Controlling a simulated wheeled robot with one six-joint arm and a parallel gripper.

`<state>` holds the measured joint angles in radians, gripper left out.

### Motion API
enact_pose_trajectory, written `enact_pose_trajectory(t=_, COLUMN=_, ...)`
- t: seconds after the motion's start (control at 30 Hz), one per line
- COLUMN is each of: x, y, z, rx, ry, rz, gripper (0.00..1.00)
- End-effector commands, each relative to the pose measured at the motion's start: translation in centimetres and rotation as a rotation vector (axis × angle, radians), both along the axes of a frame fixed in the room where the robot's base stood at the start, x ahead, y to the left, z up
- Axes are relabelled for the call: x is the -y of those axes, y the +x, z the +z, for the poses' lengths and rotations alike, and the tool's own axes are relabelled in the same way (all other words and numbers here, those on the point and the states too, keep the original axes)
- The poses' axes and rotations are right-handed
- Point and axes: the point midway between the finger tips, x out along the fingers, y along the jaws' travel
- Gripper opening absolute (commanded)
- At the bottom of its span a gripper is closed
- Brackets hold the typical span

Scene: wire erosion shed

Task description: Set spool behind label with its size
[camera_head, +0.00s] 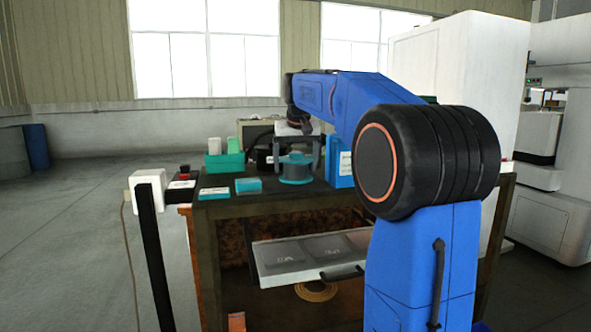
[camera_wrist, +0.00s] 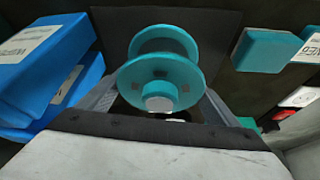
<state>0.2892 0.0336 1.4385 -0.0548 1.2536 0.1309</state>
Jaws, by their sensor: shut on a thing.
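A teal spool (camera_head: 296,170) is between the fingers of my gripper (camera_head: 296,160) over the back part of the workbench top. My gripper is shut on it. I cannot tell whether its lower flange touches the bench. In the wrist view the spool (camera_wrist: 160,75) has two wide flanges and a pale hub end, with a finger on each side. Below the bench top, a pale tray (camera_head: 308,276) sticks out at the front. It has several dark grey panels (camera_head: 289,250) with light markings, too small to read. My arm hides its right end.
Blue boxes with white labels (camera_head: 339,165) stand close to the right of the spool. Teal boxes (camera_head: 248,186) and a teal holder (camera_head: 224,162) are to the left. A white block on a black post (camera_head: 150,190) stands left of the bench. The floor at left is clear.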

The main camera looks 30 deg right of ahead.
Motion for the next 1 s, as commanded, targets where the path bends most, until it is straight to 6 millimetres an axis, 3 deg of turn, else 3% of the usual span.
enact_pose_trajectory(t=0.13, x=0.0, y=0.0, z=-1.2, rx=0.002, ry=-0.001, rz=0.0, gripper=0.26)
enact_pose_trajectory(t=0.57, x=0.0, y=0.0, z=-1.6, rx=0.003, ry=-0.001, rz=0.0, gripper=0.26)
enact_pose_trajectory(t=0.6, x=0.0, y=0.0, z=-1.7, rx=0.001, ry=0.0, rz=0.0, gripper=0.89)
enact_pose_trajectory(t=0.63, x=0.0, y=0.0, z=-1.7, rx=0.001, ry=0.0, rz=0.0, gripper=0.97)
enact_pose_trajectory(t=0.67, x=0.0, y=0.0, z=-1.7, rx=0.001, ry=0.0, rz=0.0, gripper=1.0)
enact_pose_trajectory(t=1.0, x=-0.1, y=-0.2, z=-1.1, rx=0.002, ry=-0.001, rz=0.0, gripper=1.0)
